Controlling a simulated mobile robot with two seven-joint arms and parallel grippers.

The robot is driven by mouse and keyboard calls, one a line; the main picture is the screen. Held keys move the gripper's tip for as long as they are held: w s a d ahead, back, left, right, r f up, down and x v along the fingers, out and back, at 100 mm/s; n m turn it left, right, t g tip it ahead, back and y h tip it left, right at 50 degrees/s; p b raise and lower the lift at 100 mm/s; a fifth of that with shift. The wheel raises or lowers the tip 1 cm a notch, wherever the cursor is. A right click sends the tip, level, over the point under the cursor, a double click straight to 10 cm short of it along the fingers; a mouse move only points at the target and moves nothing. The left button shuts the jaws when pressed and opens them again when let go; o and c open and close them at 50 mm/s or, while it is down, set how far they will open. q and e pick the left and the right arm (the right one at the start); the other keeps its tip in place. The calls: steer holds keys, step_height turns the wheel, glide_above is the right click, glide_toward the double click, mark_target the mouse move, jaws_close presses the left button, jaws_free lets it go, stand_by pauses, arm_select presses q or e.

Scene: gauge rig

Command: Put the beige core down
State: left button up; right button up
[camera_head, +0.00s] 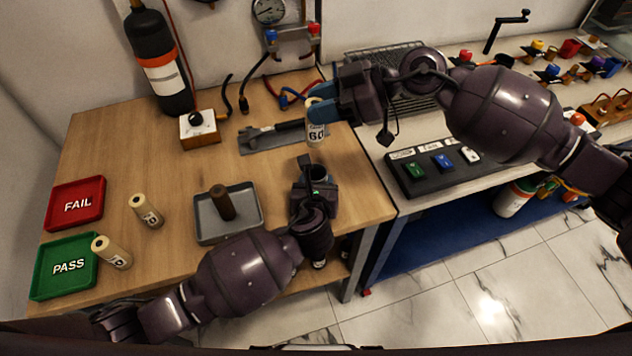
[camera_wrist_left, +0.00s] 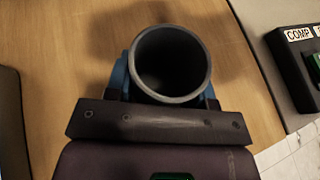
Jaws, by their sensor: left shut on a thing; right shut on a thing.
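My right gripper (camera_head: 324,108) is shut on a beige core (camera_head: 316,132) with a white label reading "60". It holds the core upright above the table's right part. My left gripper (camera_head: 314,180) is lower and closer, shut on a dark grey hollow tube (camera_head: 317,168). The left wrist view shows this tube (camera_wrist_left: 170,64) from above, its round mouth open and its inside dark, with blue fingers on both sides. Two other beige cores lie to the left: one (camera_head: 147,211) on bare wood, one (camera_head: 112,252) at the green tray's right edge.
A red FAIL tray (camera_head: 91,188) and green PASS tray (camera_head: 47,283) sit at left. A grey tray (camera_head: 205,228) holds a brown peg (camera_head: 222,203). A black bottle (camera_head: 155,60), gauge (camera_head: 268,10) and hoses stand behind. Bare wood lies between the trays and bottle.

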mark_target(308, 99)
arm_select(q)
steer(key=shift+c, duration=0.9)
arm_select(e)
steer(key=shift+w+a+r, duration=0.45)
steer(key=shift+a+r, duration=0.05)
steer(key=shift+a, duration=0.3)
steer(key=shift+w+a+f+n+g, duration=0.3)
steer(key=shift+w+f+n+g, duration=0.25)
steer(key=shift+f+n+g, duration=0.2)
steer(key=shift+d+f+n+g, duration=0.15)
steer(key=shift+f+n+g, duration=0.3)
steer(key=shift+g, duration=0.2)
steer(key=shift+s+d+f+n+g+h, duration=0.15)
steer(key=shift+d+f+n+g+h, duration=0.15)
steer(key=shift+n+g, duration=0.2)
steer(key=shift+s+d+f+n+g+h, duration=0.15)
steer(key=shift+d+n+g+h, duration=0.05)
steer(key=shift+d+n+g, duration=0.25)
steer(key=shift+s+d+f+n+g+h, duration=0.1)
steer(key=shift+s+d+n+g+h, duration=0.1)
steer(key=shift+s+n+g+h, duration=0.25)
steer(key=shift+f, duration=0.4)
step_height(308, 99, down, 9)
steer(key=shift+f, duration=0.7)
